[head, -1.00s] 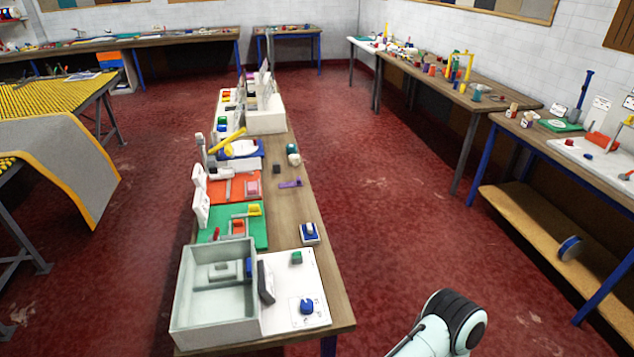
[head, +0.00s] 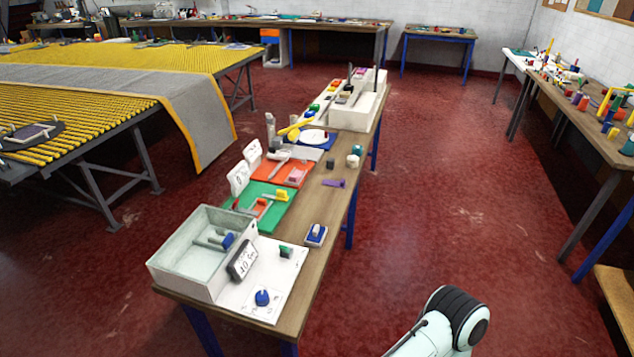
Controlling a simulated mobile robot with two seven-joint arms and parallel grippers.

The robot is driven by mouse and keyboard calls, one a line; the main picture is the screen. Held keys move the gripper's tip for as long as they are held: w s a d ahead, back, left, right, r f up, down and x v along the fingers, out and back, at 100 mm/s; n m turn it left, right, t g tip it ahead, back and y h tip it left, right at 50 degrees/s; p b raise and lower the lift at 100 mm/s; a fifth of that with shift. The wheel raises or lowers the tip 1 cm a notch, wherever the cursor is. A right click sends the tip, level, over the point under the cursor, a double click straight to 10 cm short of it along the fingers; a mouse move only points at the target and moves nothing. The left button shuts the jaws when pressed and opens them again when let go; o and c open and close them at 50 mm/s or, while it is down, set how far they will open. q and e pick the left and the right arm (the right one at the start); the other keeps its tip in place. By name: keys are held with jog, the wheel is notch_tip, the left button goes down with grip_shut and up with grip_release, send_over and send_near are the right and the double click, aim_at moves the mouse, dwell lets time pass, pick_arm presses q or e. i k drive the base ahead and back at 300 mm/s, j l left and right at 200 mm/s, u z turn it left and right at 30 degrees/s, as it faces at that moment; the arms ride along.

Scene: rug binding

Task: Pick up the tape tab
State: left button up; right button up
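I cannot tell which small piece is the tape tab. Candidates lie on the long narrow wooden table (head: 307,262) in the head view. A blue-and-white piece (head: 316,233) lies at the right edge, and a purple piece (head: 334,183) farther back. A pale open bin (head: 180,277) at the near left holds grey and blue pieces. Neither gripper is in view; only a link of my arm shows at the bottom right.
A dark label block (head: 243,259) leans by the bin. Green (head: 234,220) and orange (head: 264,177) mats with pieces lie behind it. A yellow-roller table (head: 110,110) with a grey, yellow-edged rug (head: 205,112) stands left. More tables stand right and back. Red floor is open right of the narrow table.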

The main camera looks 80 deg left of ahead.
aim_at(343, 184)
jog(key=i+j+u, duration=0.15)
jog(key=i+u, duration=1.1)
jog(key=k+l, duration=0.05)
